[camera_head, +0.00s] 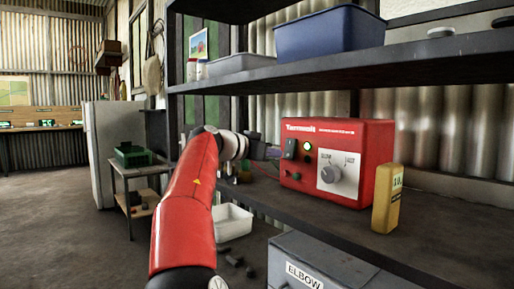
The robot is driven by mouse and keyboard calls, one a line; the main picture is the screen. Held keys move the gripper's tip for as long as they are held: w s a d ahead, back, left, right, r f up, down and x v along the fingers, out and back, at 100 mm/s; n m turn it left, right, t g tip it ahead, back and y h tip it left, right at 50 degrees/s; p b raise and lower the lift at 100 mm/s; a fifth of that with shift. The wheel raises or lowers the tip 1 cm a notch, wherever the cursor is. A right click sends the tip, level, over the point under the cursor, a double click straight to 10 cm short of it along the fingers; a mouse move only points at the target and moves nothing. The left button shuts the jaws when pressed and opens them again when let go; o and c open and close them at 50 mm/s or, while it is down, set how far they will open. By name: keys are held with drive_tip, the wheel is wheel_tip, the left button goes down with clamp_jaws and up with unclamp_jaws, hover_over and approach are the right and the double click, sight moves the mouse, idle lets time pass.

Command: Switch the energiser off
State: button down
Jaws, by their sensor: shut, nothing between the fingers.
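The energiser (338,140) is a red box with white lettering on the dark middle shelf. My red arm reaches up from the bottom of the head view. My gripper (273,153) is shut and empty, just left of the switch plate. I cannot tell whether its tips touch the plate. The switch's position is too small to make out.
A yellow container (387,200) stands at the energiser's front right corner. The upper shelf (400,62) with a blue tub (330,32) hangs close above. A grey box labelled ELBOW (330,265) and a white tray (232,223) are below. The shelf's right front is bare.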

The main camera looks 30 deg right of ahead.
sight(287, 155)
drive_tip(key=shift+x, duration=1.25)
drive_tip(key=shift+f, duration=0.1)
drive_tip(key=f+h+b, duration=0.1)
drive_tip(key=b, duration=0.3)
drive_tip(key=shift+d+f, duration=0.1)
drive_tip(key=shift+d, duration=0.25)
drive_tip(key=shift+r+p, duration=0.45)
drive_tip(key=shift+r, duration=0.05)
